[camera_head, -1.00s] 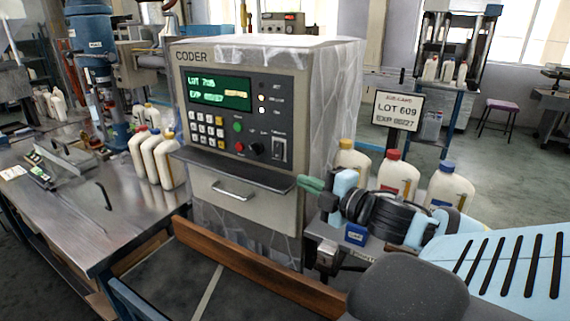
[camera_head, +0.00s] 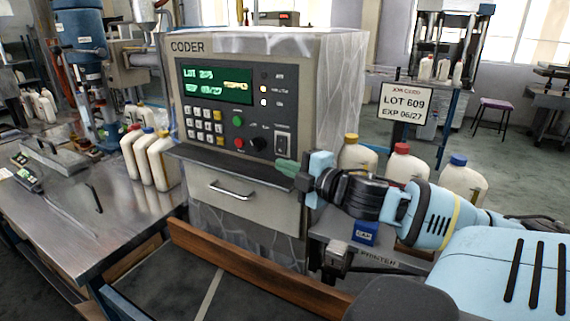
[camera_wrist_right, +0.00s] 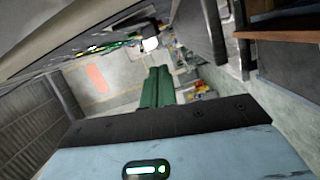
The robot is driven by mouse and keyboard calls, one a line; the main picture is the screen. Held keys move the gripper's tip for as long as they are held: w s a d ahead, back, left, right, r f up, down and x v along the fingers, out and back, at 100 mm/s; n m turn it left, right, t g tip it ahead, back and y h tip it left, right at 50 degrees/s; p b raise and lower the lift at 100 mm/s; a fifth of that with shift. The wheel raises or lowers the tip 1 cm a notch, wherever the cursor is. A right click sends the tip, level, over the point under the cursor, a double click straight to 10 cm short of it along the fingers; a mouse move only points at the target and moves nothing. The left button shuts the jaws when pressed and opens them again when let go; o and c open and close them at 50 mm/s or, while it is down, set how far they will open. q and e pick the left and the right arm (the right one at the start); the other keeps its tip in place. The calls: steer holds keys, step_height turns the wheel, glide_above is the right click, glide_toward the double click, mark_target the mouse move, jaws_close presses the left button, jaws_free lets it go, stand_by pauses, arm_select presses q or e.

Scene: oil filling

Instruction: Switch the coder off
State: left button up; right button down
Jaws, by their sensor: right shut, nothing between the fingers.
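The coder (camera_head: 225,59) is a beige cabinet with a dark control panel and a lit green screen (camera_head: 217,85). On its panel are a keypad (camera_head: 204,126), a green button (camera_head: 237,121), a red button (camera_head: 239,143), a black knob (camera_head: 258,144) and a framed switch (camera_head: 282,140) at the right. My right gripper (camera_head: 284,166) is shut and empty, its green fingers just below the switch and in front of the panel's lower right. I cannot tell whether they touch it. The shut fingers also show in the right wrist view (camera_wrist_right: 157,88). My left gripper is not in view.
A drawer with a handle (camera_head: 231,190) is under the panel ledge (camera_head: 225,165). White bottles (camera_head: 403,172) stand at the right behind my arm, below a sign (camera_head: 402,103) reading LOT 609. More bottles (camera_head: 150,158) stand on the metal table (camera_head: 80,235) at the left.

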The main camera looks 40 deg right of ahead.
mark_target(281, 145)
steer(key=shift+w+f+b, duration=0.15)
steer(key=shift+w+b, duration=0.2)
steer(key=shift+w, duration=0.35)
steer(key=shift+w+d, duration=0.1)
steer(key=shift+w, duration=0.15)
steer(key=d, duration=0.2)
steer(key=shift+w+d, duration=0.35)
steer(key=shift+d, duration=0.05)
steer(key=shift+w+d+f, duration=0.1)
steer(key=shift+d, duration=0.25)
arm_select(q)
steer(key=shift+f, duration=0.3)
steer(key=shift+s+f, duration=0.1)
arm_select(e)
steer(key=shift+w+d+f+n, duration=0.15)
steer(key=shift+d+f+n, duration=0.05)
steer(key=shift+d+n, duration=0.35)
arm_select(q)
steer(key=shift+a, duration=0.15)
arm_select(e)
steer(key=shift+a, duration=0.1)
